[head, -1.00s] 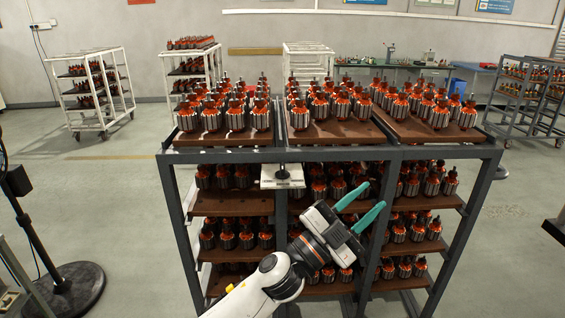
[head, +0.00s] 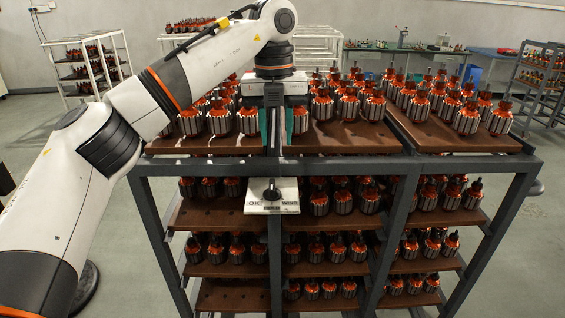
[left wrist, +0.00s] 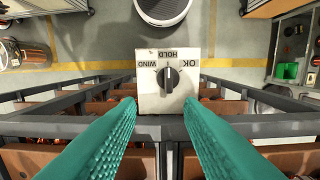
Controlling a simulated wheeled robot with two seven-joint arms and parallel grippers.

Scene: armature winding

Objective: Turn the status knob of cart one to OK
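The status knob (head: 271,190) is a black rotary knob on a white plate (head: 288,206) at the front top edge of the dark grey cart (head: 340,168). The plate reads OK, HOLD and WIND. In the left wrist view, the knob (left wrist: 168,79) has its white mark toward HOLD, and the plate's lettering appears upside down. My left gripper (head: 276,146) points down above and behind the plate in the head view. Its green fingers are apart and empty; in the left wrist view (left wrist: 160,110) they lie either side of the plate, not touching the knob. My right gripper is not in view.
Wooden trays with rows of copper-wound armatures (head: 348,103) fill the cart's top and lower shelves, close around my left gripper. White carts (head: 90,70) and a green workbench (head: 400,62) stand behind. Another grey cart (head: 535,90) stands at right.

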